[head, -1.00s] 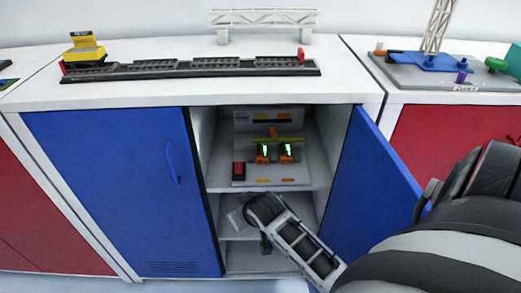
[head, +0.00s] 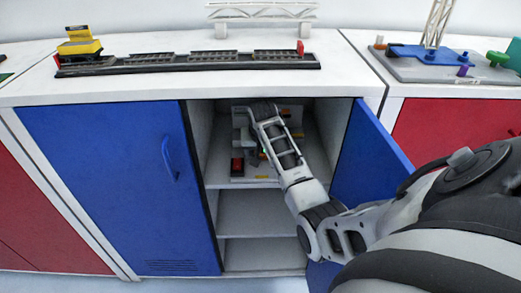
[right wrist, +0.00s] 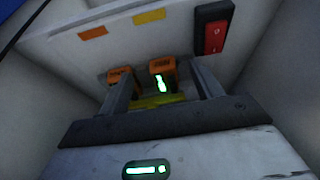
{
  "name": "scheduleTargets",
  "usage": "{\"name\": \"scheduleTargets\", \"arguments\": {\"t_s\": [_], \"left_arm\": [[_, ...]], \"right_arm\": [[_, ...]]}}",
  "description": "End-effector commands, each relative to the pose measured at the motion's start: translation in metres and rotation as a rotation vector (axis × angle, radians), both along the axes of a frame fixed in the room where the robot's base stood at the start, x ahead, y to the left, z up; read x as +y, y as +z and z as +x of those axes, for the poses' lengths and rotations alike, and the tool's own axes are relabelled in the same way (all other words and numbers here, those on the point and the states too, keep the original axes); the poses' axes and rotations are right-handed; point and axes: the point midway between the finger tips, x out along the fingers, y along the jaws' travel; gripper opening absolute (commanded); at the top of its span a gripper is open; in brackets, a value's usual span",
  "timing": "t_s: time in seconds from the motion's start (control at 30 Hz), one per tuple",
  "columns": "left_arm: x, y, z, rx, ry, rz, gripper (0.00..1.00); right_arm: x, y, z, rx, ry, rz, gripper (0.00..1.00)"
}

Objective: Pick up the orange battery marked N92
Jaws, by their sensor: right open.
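Two orange batteries show in the right wrist view, one (right wrist: 163,65) between my fingers and one (right wrist: 120,75) by the left finger. Their markings are too small to read, so I cannot tell which is N92. A bright green light shows by the first one. In the head view my right arm largely hides them. My right gripper (head: 250,148) is inside the open cupboard, above its upper shelf. In the right wrist view its fingers (right wrist: 165,78) are apart with no battery clearly gripped. My left gripper is out of view.
A red switch (right wrist: 214,37) in a black frame stands beside the batteries, and a yellow bar (right wrist: 158,101) lies near the fingers. The open blue door (head: 368,155) is right of my arm. The closed blue door (head: 105,190) is left. The lower shelf (head: 250,214) looks empty.

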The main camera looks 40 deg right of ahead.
Motion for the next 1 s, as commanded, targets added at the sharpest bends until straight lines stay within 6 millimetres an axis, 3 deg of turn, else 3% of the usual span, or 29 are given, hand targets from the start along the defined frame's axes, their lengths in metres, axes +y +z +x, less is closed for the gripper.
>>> {"name": "scheduleTargets", "arguments": {"t_s": [0.3,0.5,0.77,0.8,1.0], "left_arm": [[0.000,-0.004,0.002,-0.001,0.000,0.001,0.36],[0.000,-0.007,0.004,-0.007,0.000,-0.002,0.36],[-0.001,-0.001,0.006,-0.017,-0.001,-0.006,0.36],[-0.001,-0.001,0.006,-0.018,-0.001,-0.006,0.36],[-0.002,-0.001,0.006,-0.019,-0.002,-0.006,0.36]], "right_arm": [[-0.025,0.001,0.029,-0.002,-0.002,-0.001,0.65],[-0.030,-0.025,0.035,0.000,0.000,0.000,0.65],[-0.031,-0.027,0.036,-0.002,0.000,-0.001,0.65],[-0.031,-0.027,0.036,-0.002,0.000,-0.001,0.63],[-0.031,-0.027,0.036,-0.002,0.000,-0.001,0.12]]}}
